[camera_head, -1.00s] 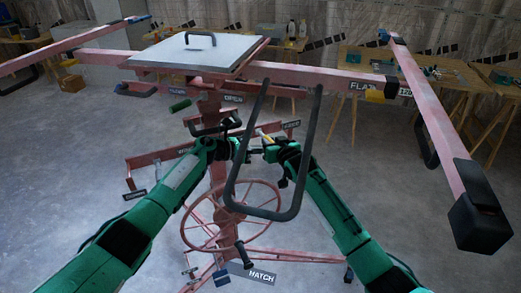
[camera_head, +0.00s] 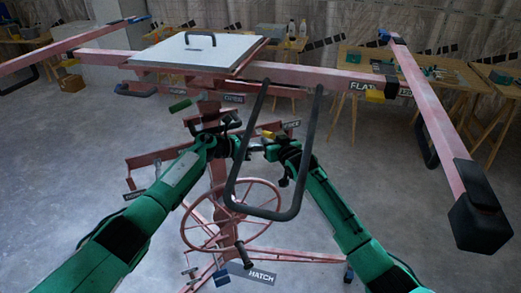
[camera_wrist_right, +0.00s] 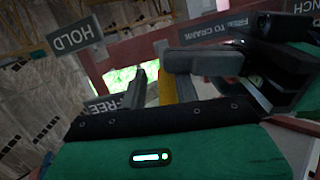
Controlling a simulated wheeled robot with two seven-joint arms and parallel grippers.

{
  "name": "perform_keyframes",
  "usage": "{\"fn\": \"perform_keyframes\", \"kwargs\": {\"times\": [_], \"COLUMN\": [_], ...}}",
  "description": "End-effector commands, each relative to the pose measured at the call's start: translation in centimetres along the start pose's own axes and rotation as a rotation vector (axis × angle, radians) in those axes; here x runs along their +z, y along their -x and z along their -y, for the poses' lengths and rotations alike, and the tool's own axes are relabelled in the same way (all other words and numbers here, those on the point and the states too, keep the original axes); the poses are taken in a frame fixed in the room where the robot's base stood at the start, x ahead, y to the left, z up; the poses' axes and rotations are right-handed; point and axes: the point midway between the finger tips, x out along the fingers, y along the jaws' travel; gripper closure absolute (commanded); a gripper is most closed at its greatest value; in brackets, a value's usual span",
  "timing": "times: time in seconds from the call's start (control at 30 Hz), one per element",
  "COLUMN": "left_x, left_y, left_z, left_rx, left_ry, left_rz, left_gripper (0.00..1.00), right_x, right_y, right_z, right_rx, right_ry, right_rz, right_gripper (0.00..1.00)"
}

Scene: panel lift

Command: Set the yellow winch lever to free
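The yellow winch lever (camera_head: 268,134) shows as a short bar on the mast of the pink lift. In the right wrist view, the lever (camera_wrist_right: 166,87) stands between the two fingers of my right gripper (camera_wrist_right: 158,85). It is close to the right finger, with a gap to the left finger, so the gripper is open around it. My right gripper (camera_head: 264,145) is just below the lever in the head view. A FREE label (camera_wrist_right: 105,108) and a HOLD label (camera_wrist_right: 75,36) show at left. My left gripper (camera_head: 238,147) is beside the mast; its fingers are unclear.
A pink handwheel (camera_head: 232,215) is below. A white panel (camera_head: 190,53) with a handle lies on the lift's top. Tables stand behind.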

Motion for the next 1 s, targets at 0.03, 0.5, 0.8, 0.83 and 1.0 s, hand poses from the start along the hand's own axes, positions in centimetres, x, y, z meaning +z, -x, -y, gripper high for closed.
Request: {"fn": "perform_keyframes", "kwargs": {"times": [0.03,0.5,0.8,0.83,1.0], "left_x": [1.5,1.5,1.4,1.3,1.3], "left_y": [-0.3,-0.3,-0.1,-0.1,0.0], "left_z": [0.3,0.3,0.1,0.1,0.0], "left_rx": [-0.005,-0.003,0.001,0.001,0.001], "left_ry": [-0.01,-0.008,-0.008,-0.008,-0.01], "left_rz": [0.018,0.021,0.017,0.017,0.014], "left_gripper": [1.0,1.0,1.0,1.0,1.0], "right_x": [1.0,1.0,0.6,0.5,0.2], "right_y": [-0.1,2.3,6.2,6.5,7.7], "right_z": [0.8,0.8,0.5,0.4,0.3], "right_rx": [-0.009,-0.011,-0.007,-0.006,-0.004], "right_ry": [-0.001,-0.003,-0.003,-0.003,-0.002], "right_rz": [0.017,0.016,0.01,0.009,0.005], "right_gripper": [0.58,0.58,0.58,0.58,0.58]}}
